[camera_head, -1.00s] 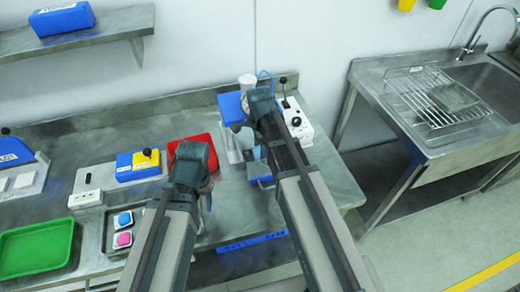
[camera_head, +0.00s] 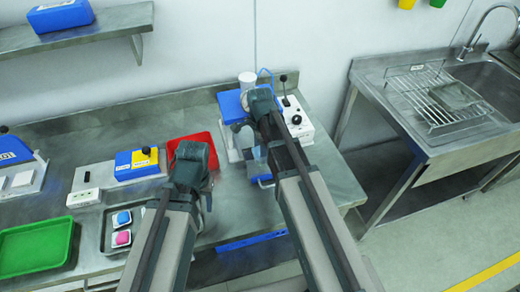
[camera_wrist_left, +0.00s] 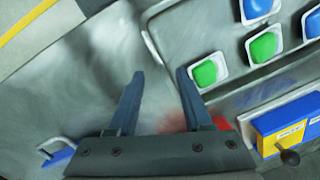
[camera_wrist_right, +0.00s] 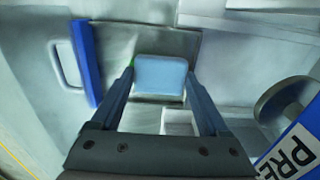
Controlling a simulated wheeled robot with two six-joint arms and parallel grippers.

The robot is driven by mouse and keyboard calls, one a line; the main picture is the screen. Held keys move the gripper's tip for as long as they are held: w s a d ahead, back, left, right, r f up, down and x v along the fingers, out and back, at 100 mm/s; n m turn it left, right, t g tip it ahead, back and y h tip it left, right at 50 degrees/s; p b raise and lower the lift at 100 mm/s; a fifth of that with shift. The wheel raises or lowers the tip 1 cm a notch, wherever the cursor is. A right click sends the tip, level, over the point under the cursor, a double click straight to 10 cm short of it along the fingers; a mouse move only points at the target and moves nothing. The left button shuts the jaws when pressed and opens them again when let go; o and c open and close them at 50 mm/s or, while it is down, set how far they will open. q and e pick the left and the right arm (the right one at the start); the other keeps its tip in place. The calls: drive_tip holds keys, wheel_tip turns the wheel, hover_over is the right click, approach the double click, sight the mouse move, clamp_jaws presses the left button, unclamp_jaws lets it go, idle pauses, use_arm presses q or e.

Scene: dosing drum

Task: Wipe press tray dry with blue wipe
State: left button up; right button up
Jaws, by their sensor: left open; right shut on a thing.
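My right gripper (camera_wrist_right: 160,90) is shut on the pale blue wipe (camera_wrist_right: 160,75), a rounded pad between its fingertips. The wipe is over a dark grey flat surface (camera_wrist_right: 128,40) that looks like the press tray; I cannot tell whether they touch. The blue and white press (camera_head: 232,107) stands beside it, and its label shows in the right wrist view (camera_wrist_right: 292,150). In the head view my right arm hides much of the press front. My left gripper (camera_wrist_left: 158,85) is open and empty above the bench, left of the press.
A red tray (camera_head: 196,142) lies behind my left gripper. A metal tray with blue and pink pots (camera_head: 121,229) and a green tray (camera_head: 36,248) are further left. A blue bar with a white loop handle (camera_wrist_right: 85,62) is near the wipe. A control box (camera_head: 297,120) stands right of the press.

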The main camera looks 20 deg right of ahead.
drive_tip(key=shift+s, duration=0.1)
idle(0.5)
drive_tip(key=o, duration=1)
drive_tip(key=shift+r+p, duration=0.3)
drive_tip(key=c, duration=1.4)
drive_tip(key=shift+f, duration=0.1)
drive_tip(key=shift+d, duration=1.1)
drive_tip(key=shift+a, duration=0.15)
